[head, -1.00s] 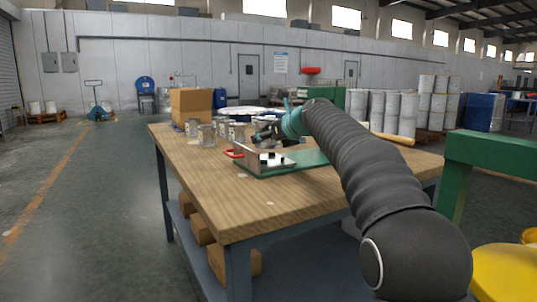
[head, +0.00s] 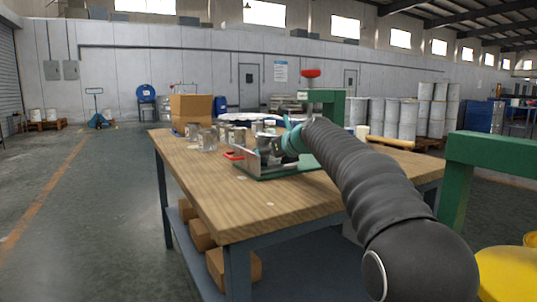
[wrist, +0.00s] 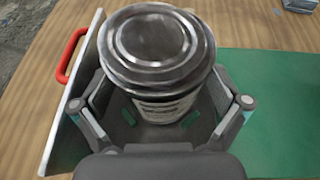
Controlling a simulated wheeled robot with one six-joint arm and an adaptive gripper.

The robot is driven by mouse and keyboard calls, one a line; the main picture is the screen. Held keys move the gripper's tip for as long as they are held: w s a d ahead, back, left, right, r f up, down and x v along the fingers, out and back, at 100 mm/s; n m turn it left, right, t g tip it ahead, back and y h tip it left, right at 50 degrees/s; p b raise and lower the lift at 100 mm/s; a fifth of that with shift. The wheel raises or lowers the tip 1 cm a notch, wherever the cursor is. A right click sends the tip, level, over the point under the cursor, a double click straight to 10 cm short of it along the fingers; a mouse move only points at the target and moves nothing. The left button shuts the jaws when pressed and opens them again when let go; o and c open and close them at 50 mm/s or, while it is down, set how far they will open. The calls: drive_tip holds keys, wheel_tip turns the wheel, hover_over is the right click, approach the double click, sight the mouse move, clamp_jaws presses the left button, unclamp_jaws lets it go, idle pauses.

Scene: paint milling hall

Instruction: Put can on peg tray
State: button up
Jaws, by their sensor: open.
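A metal can (wrist: 155,45) with a round silver lid and a pale label stands between the fingers of my gripper (wrist: 163,100) in the wrist view. My gripper is open around it. The peg tray (wrist: 72,125) lies beneath, with a pale wall and red handle on the left. In the head view the tray (head: 250,158) is on the table, with my gripper (head: 270,150) low over it. Two small green marks show beside the can's base. The can's base and most of the tray's pegs are hidden.
Several other cans (head: 208,138) stand on the wooden table (head: 215,182) to the left, near a cardboard box (head: 191,109). A green board (wrist: 270,105) lies right of the can. A green stand (head: 335,105) rises behind my arm. The table's front is largely clear.

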drive_tip(key=shift+r, duration=0.1)
drive_tip(key=v, duration=1.2)
drive_tip(key=shift+c, duration=0.3)
idle(0.7)
